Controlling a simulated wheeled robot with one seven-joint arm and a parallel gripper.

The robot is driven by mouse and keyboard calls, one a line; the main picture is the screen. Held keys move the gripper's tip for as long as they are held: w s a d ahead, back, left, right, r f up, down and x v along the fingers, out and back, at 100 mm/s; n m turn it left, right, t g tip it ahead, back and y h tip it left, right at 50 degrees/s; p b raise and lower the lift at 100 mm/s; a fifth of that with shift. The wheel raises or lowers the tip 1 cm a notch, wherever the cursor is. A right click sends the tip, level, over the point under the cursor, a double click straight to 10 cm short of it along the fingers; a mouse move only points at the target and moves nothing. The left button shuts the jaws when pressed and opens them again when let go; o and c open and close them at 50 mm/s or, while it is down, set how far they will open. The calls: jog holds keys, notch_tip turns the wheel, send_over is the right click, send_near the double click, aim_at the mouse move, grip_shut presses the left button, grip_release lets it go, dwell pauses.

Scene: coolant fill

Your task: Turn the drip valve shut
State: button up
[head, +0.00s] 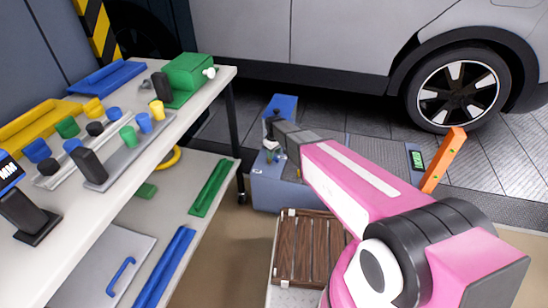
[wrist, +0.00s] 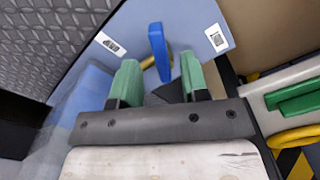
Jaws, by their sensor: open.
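The drip valve shows in the wrist view as a blue lever handle (wrist: 157,46) with a yellow-brass part (wrist: 149,62) behind it. The valve is on a pale blue box with white labels, which stands on the floor in the head view (head: 272,188). My gripper (wrist: 160,78) has green fingers, spread apart. The blue handle shows in the gap between them, and its lower end reaches level with the fingertips. I cannot tell if a finger touches it. In the head view my arm covers part of the box and the valve is not clear.
A workbench (head: 217,85) with bottles, caps and trays stands at the left, with a lower shelf. A slatted wooden platform (head: 308,248) lies in front of the box. A silver car (head: 330,40) stands behind. An orange post (head: 444,160) stands right of my arm.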

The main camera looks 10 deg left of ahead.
jog(key=shift+f, duration=1.35)
jog(key=shift+c, duration=0.3)
grip_shut()
jog(key=shift+s+m, duration=0.1)
jog(key=shift+m, duration=0.3)
jog(key=shift+s+a+m, duration=0.25)
jog(key=shift+m, duration=0.65)
jog(key=m, duration=0.2)
jog(key=a+m, duration=0.1)
jog(key=shift+s+m, duration=0.25)
jog(key=shift+m, duration=0.15)
jog(key=m, duration=0.1)
jog(key=a+m, duration=0.1)
jog(key=m, duration=0.3)
jog(key=shift+s+a, duration=0.1)
jog(key=shift+a, duration=0.2)
jog(key=shift+m, duration=0.4)
